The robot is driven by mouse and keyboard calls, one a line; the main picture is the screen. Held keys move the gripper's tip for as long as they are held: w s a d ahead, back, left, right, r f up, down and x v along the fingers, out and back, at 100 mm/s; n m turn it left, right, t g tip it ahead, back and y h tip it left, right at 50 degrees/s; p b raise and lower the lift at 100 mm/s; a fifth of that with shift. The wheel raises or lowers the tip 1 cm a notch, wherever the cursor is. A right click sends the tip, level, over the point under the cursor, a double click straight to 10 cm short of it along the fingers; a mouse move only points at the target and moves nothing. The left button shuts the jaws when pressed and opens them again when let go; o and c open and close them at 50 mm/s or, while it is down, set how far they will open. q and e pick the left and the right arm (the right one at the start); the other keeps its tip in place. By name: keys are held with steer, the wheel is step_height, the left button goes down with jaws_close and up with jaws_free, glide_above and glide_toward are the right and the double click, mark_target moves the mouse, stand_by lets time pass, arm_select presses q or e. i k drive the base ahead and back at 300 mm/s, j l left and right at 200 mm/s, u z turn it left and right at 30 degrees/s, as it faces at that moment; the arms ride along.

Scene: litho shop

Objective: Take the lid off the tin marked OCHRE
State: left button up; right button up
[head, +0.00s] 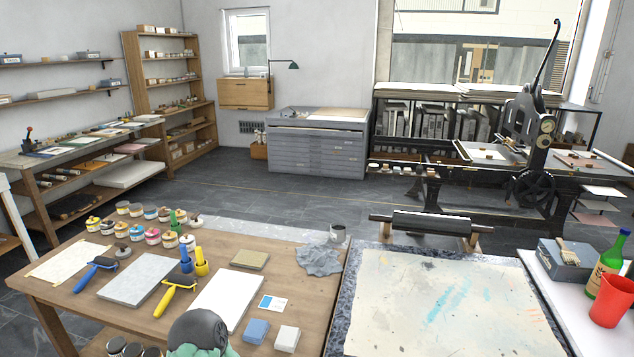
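Several small tins (152,236) stand in rows at the back left of the wooden worktable (300,250). Most have white walls with coloured bands or tops in yellow, red, blue and dark tones. Their lettering is too small to read, so I cannot tell which one is marked OCHRE. Neither of my grippers is in view.
Rollers with blue (96,268) and yellow (178,289) handles, a grey slab (135,280) and a white slab (226,301) lie in front of the tins. A crumpled grey cloth (319,260) lies at right. A green bottle (606,264) and red cup (609,300) stand far right.

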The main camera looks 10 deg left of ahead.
mark_target(120, 225)
steer(key=j, duration=6.5)
